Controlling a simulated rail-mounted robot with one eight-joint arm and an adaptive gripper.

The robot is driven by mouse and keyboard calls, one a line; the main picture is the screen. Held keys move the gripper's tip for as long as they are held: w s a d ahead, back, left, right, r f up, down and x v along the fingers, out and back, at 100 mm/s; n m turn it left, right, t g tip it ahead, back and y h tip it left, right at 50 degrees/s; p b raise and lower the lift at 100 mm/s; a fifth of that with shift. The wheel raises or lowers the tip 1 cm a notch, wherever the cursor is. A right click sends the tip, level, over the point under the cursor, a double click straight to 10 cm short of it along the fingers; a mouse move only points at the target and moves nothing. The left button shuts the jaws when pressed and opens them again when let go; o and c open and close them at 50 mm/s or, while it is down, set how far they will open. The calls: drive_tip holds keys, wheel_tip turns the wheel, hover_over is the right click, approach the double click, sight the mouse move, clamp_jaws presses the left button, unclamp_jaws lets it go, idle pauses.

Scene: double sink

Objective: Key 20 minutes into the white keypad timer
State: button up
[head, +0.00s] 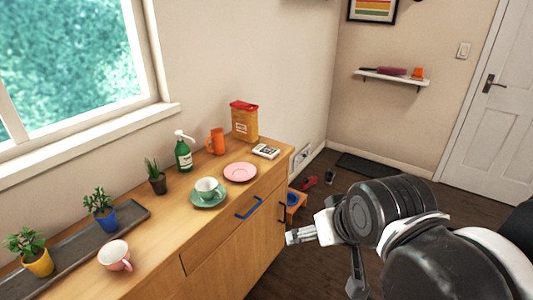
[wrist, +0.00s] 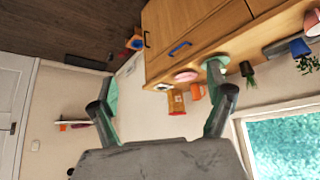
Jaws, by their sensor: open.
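The white keypad timer (head: 265,151) lies on the wooden counter near its far right end, between the pink plate and the red-lidded box. Its keys and display are too small to read. In the wrist view, the timer (wrist: 161,87) is a small pale shape beside the pink plate. My gripper (head: 291,237) is in front of the cabinet and right of it, apart from the timer and below counter height in the picture. In the wrist view, my gripper (wrist: 162,77) has its two fingers spread wide with nothing between them.
A stool (head: 293,204) stands beyond the cabinet's end. Open floor lies right.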

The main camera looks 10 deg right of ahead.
clamp_jaws()
idle(0.3)
idle(1.2)
